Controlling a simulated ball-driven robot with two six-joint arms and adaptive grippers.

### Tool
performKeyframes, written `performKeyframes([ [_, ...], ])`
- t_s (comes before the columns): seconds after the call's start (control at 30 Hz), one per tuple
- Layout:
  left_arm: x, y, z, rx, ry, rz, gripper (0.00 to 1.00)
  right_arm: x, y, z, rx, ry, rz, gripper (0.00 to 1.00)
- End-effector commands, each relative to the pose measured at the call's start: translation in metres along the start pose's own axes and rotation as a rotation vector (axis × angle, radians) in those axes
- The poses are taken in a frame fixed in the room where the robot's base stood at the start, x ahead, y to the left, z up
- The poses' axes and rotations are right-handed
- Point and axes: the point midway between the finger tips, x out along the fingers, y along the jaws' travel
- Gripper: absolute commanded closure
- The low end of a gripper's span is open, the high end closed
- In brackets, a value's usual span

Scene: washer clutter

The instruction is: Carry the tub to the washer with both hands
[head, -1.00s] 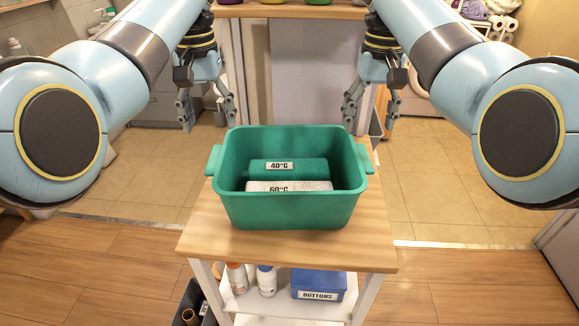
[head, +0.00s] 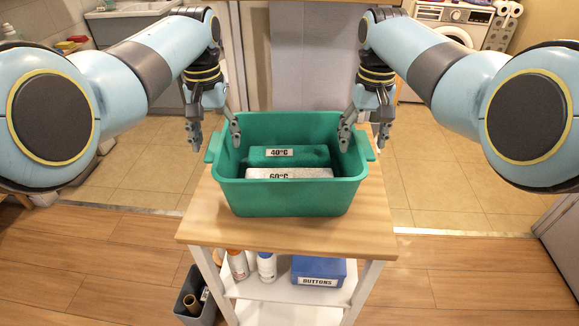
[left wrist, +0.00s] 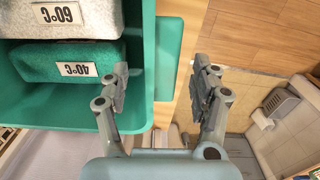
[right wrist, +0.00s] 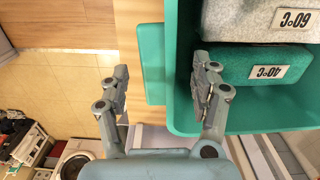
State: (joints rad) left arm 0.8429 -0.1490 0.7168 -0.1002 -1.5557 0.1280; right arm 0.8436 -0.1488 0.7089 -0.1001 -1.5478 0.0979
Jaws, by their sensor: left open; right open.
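The green tub (head: 290,197) stands on a small wooden-topped cart. It holds a green bundle labelled 40°C (head: 310,157) and a white one labelled 60°C (head: 320,174). My left gripper (head: 214,140) is open, its fingers on either side of the tub's left wall; the wrist view (left wrist: 165,85) shows the wall and handle between them. My right gripper (head: 363,143) is open likewise at the right wall, and the right wrist view (right wrist: 160,85) shows the handle between its fingers. Neither grips the tub. The washer (head: 446,25) is at the back right, partly hidden by my right arm.
The cart top (head: 290,235) has bare wood in front of the tub. Its lower shelf holds bottles (head: 266,268) and a blue BUTTONS box (head: 318,270). A grey bin (head: 196,300) stands at the cart's left. Tiled floor (head: 440,180) lies open to the right.

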Motion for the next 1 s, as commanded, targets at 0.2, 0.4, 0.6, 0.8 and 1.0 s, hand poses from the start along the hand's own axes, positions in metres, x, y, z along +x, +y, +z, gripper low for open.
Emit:
performKeyframes([
  [0.2, 0.020, 0.000, -0.001, 0.000, 0.000, 0.000, 0.36, 0.021, 0.000, 0.000, 0.000, -0.001, 0.000, 0.36],
  [0.4, 0.024, 0.000, -0.001, 0.000, 0.001, 0.000, 0.36, 0.024, 0.000, 0.000, 0.000, 0.000, 0.000, 0.36],
  [0.6, 0.024, 0.000, -0.001, 0.000, 0.001, 0.000, 0.41, 0.024, 0.000, 0.000, 0.000, 0.000, 0.000, 0.41],
  [0.8, 0.024, 0.000, -0.001, 0.000, 0.001, 0.000, 0.68, 0.024, 0.000, 0.000, 0.000, 0.000, 0.000, 0.67],
  [1.0, 0.024, -0.001, -0.001, 0.000, 0.001, -0.001, 0.94, 0.024, 0.001, 0.000, 0.000, 0.000, 0.001, 0.93],
])
